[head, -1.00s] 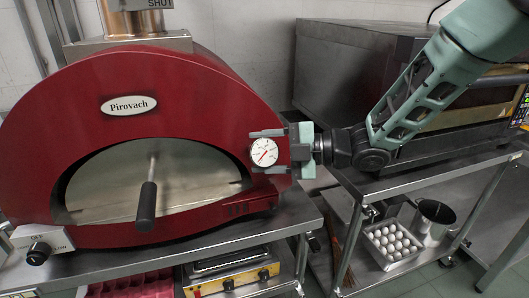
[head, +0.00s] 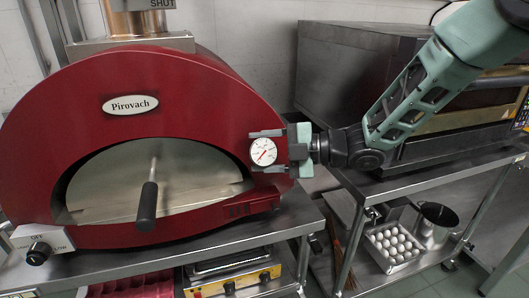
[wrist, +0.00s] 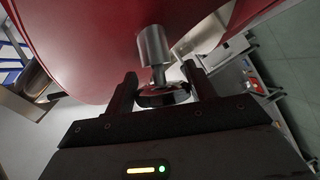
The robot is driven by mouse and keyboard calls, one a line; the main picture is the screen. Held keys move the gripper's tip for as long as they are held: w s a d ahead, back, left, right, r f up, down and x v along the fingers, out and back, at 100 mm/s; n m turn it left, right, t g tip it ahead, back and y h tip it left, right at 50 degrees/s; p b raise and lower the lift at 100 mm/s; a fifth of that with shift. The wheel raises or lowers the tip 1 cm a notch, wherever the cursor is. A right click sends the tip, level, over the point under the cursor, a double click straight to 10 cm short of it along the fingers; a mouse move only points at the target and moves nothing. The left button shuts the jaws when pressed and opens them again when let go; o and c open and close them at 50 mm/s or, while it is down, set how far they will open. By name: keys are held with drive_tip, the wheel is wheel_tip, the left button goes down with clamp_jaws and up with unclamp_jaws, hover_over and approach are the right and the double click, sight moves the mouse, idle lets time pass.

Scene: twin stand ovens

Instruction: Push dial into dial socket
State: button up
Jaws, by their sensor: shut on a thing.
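The dial (head: 263,152) is a round white gauge face with a red needle, in front of the right side of the red oven (head: 60,85). My gripper (head: 256,151) comes from the right, with one finger above the dial and one below, shut on it. In the wrist view the dial (wrist: 163,95) is edge-on between the fingers (wrist: 160,92). Its short stem points at a silver cylinder, seemingly the dial socket (wrist: 152,45), on the red front. The stem meets the cylinder's end; how deep it sits I cannot tell. The socket is hidden in the head view.
An oven door with a black handle (head: 146,205) is left of the dial. A control knob (head: 38,253) is at lower left. A dark second oven (head: 350,75) stands behind my arm on the right. Eggs in a tray (head: 392,245) and a metal pot (head: 437,216) are below.

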drive_tip(key=shift+w+a+f, duration=0.1)
drive_tip(key=shift+w+f, duration=0.1)
drive_tip(key=shift+w, duration=0.3)
drive_tip(key=shift+s, duration=0.1)
drive_tip(key=shift+s+d+r, duration=0.15)
drive_tip(key=shift+s+r, duration=0.1)
drive_tip(key=shift+s, duration=0.25)
drive_tip(key=shift+s+d+r, duration=0.1)
drive_tip(key=shift+s+r, duration=0.15)
drive_tip(key=shift+s, duration=0.25)
drive_tip(key=shift+b, duration=0.65)
idle(1.3)
drive_tip(key=shift+w+a+f+b, duration=0.15)
drive_tip(key=shift+w+f+b, duration=0.1)
drive_tip(key=shift+w, duration=0.3)
drive_tip(key=shift+w+a+f+b, duration=0.15)
drive_tip(key=shift+w+f, duration=0.1)
drive_tip(key=shift+w, duration=0.3)
drive_tip(key=o, duration=1.1)
drive_tip(key=shift+c, duration=0.2)
drive_tip(key=shift+r, duration=0.2)
drive_tip(key=shift+w+r, duration=0.1)
drive_tip(key=shift+d, duration=0.1)
